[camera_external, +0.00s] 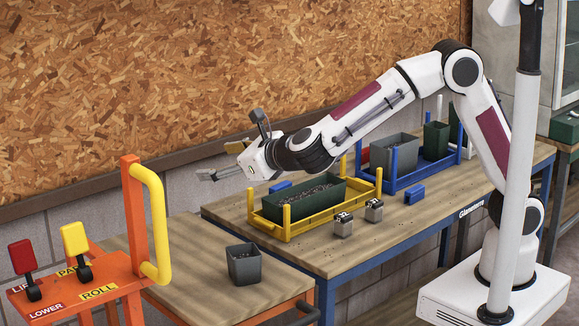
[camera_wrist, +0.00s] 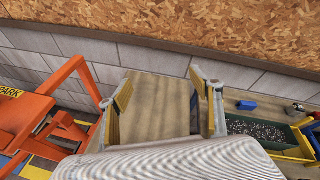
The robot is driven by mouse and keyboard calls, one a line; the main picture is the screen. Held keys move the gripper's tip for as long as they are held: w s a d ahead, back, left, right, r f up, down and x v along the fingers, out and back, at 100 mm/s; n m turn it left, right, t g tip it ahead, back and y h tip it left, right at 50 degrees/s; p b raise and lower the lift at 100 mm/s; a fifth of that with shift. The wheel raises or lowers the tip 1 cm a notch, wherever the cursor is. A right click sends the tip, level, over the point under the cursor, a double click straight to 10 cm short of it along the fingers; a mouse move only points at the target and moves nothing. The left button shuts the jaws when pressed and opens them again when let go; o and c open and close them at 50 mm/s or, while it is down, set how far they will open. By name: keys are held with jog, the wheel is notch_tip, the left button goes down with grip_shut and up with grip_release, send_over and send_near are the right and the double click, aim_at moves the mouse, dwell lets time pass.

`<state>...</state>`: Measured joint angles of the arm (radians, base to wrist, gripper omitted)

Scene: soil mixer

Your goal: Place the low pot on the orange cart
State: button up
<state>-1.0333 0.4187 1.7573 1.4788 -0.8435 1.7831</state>
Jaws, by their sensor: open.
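A small dark grey pot (camera_external: 244,266) stands upright on the wooden top of the orange cart (camera_external: 195,285). A long, low green pot (camera_external: 312,203) filled with dark soil sits in a yellow rack on the bench. Which of them is the low pot, I cannot tell for sure. My gripper (camera_external: 213,163) is open and empty in the air, above and behind the cart and left of the yellow rack. In the wrist view its fingers (camera_wrist: 160,76) are spread over bare wood, and the grey pot does not show. The green pot's soil (camera_wrist: 255,132) shows to the right.
A blue rack (camera_external: 400,180) farther right holds a grey pot (camera_external: 396,150) and a taller green pot (camera_external: 436,140). Two small metallic blocks (camera_external: 343,224) stand before the yellow rack. An orange post with a yellow handle (camera_external: 155,225) rises at the cart's left. A chipboard wall stands behind.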

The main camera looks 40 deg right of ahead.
jog(key=w+d+r+n+y, duration=0.2)
jog(key=d+r+n+y, duration=0.2)
jog(key=d+r+n, duration=0.35)
jog(key=s+d+r+n+g+y, duration=0.1)
jog(key=s+d+r+n+g, duration=0.2)
jog(key=d+n, duration=0.6)
jog(key=s+d+f+n+g+h, duration=0.1)
jog(key=s+d+f+n, duration=0.3)
jog(key=s+d, duration=0.5)
jog(key=s+d+f+n+g+h, duration=0.2)
jog(key=s+d+f+n, duration=0.3)
jog(key=s+d, duration=0.4)
jog(key=s+d+f+n+g+h, duration=0.2)
jog(key=s+d+f+n, duration=0.3)
jog(key=s+d, duration=0.4)
jog(key=shift+d+f+h, duration=0.35)
jog(key=shift+d+h, duration=0.55)
jog(key=shift+d, duration=0.2)
